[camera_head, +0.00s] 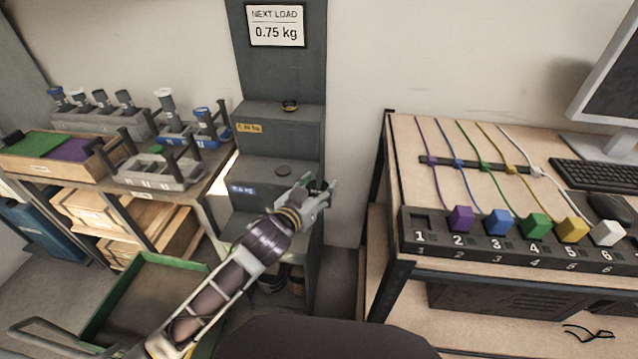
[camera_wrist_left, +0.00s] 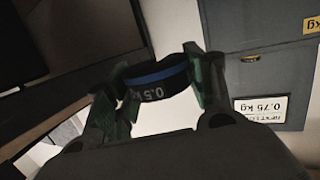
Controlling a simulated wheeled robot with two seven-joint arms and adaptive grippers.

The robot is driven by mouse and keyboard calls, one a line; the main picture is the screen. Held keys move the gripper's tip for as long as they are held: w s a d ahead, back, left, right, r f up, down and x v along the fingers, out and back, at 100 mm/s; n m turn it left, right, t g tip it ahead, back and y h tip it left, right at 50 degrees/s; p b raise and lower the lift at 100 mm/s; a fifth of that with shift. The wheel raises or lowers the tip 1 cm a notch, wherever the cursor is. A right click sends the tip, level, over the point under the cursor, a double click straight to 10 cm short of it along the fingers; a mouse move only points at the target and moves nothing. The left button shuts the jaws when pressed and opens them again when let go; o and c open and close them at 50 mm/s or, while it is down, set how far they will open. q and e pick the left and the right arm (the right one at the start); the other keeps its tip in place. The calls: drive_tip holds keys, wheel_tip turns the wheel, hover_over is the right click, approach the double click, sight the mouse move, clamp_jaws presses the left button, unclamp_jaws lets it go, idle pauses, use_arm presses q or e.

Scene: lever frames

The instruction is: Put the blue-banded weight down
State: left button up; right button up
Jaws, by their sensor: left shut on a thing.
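My left gripper (camera_head: 318,190) is shut on the blue-banded weight (camera_wrist_left: 155,78), a dark cylinder marked 0.5 kg. In the left wrist view the weight sits between the two fingers (camera_wrist_left: 155,90). In the head view the hand mostly hides it. The gripper is in front of a grey stepped stand (camera_head: 275,142), near its blue-labelled step (camera_head: 243,190). A dark round spot (camera_head: 283,170) shows on that step. I cannot tell whether the weight touches anything besides the fingers. My right gripper is not in view.
A dark yellow-marked piece (camera_head: 290,105) is on the upper step. A sign (camera_head: 276,24) reads NEXT LOAD 0.75 kg. A shelf with racks (camera_head: 155,172) stands left, above a green-edged cart (camera_head: 150,290). A bench (camera_head: 400,150) with coloured blocks on cords stands right.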

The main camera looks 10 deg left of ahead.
sight(314, 191)
use_arm(q)
drive_tip(key=shift+s+r+m+g+h, duration=0.8)
drive_tip(key=shift+s+r+m+h, duration=0.35)
drive_tip(key=shift+h, duration=0.25)
drive_tip(key=shift+s+r+m+g+h, duration=0.8)
drive_tip(key=shift+s+r+m+h, duration=0.1)
drive_tip(key=shift+s+m+h, duration=0.45)
drive_tip(key=shift+s+d+r+m+g+h, duration=0.15)
drive_tip(key=shift+s+r+m+g+h, duration=0.1)
drive_tip(key=shift+m+g+h, duration=0.1)
drive_tip(key=shift+s+d+r+m+g+h, duration=0.15)
drive_tip(key=shift+s+r+m+g+h, duration=0.4)
drive_tip(key=shift+s+m+g+h, duration=0.25)
drive_tip(key=shift+s+a+r+g, duration=0.2)
drive_tip(key=shift+s+r+g, duration=0.05)
drive_tip(key=shift+r, duration=0.05)
drive_tip(key=shift+d, duration=0.4)
drive_tip(key=shift+w+d+r, duration=0.15)
drive_tip(key=shift+d+r, duration=0.05)
drive_tip(key=shift+n+y, duration=0.25)
drive_tip(key=shift+y, duration=0.05)
